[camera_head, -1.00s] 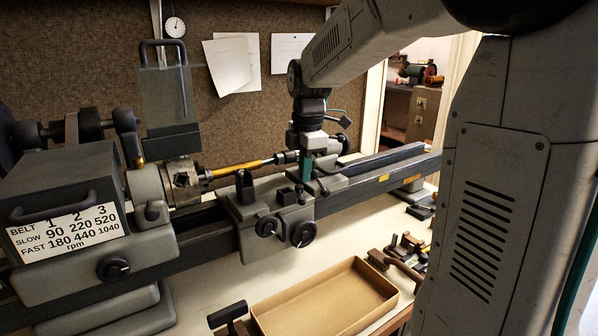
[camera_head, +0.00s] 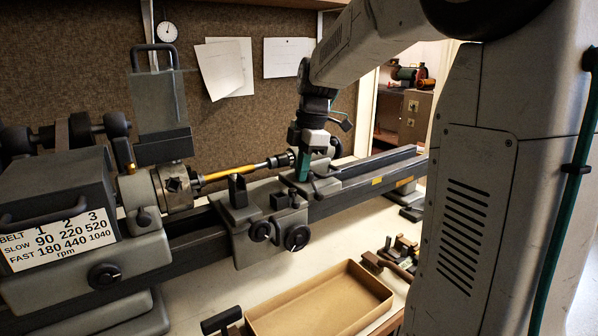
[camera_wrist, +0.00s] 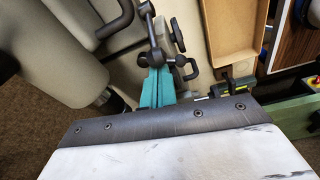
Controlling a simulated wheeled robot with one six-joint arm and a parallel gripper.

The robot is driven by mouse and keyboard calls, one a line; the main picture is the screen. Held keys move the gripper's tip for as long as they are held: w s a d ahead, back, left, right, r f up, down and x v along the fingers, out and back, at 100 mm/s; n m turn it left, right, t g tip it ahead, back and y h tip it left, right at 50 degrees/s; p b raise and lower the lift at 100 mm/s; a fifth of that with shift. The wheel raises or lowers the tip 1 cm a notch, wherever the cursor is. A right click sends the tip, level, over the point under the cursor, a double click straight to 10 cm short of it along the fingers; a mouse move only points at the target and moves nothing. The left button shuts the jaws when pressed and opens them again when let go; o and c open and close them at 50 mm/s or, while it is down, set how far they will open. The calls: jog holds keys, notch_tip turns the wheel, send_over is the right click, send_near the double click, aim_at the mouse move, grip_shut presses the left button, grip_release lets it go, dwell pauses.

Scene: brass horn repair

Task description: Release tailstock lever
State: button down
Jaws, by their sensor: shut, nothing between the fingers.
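The tailstock (camera_head: 327,186) stands on the lathe bed at the right end of a brass tube (camera_head: 232,173). My gripper (camera_head: 302,176) points down at the tailstock, its teal fingers closed together. In the wrist view the teal fingers (camera_wrist: 157,92) are side by side with nothing between them. A dark rod with round joints (camera_wrist: 153,35) lies right at the fingertips; it looks like the tailstock lever. I cannot tell whether the fingers touch it. The lever cannot be made out in the head view, where my gripper covers part of the tailstock.
The carriage (camera_head: 257,212) with two handwheels stands left of my gripper. The headstock chuck (camera_head: 175,187) is further left. A tan open tray (camera_head: 322,305) lies in front on the bench, with small tools (camera_head: 397,256) to its right. A pinboard (camera_head: 240,120) closes the back.

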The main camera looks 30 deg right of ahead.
jog(key=d+y, duration=0.2)
jog(key=d+r+y, duration=0.1)
jog(key=d+y, duration=0.1)
jog(key=shift+d+y, duration=0.1)
jog(key=shift+y, duration=0.3)
jog(key=shift+d+r, duration=0.1)
jog(key=shift+d, duration=0.5)
notch_tip(320, 180, up, 9)
send_over(316, 190)
jog(key=w+d, duration=0.1)
jog(key=d, duration=0.3)
jog(key=shift+d, duration=0.2)
dwell(0.5)
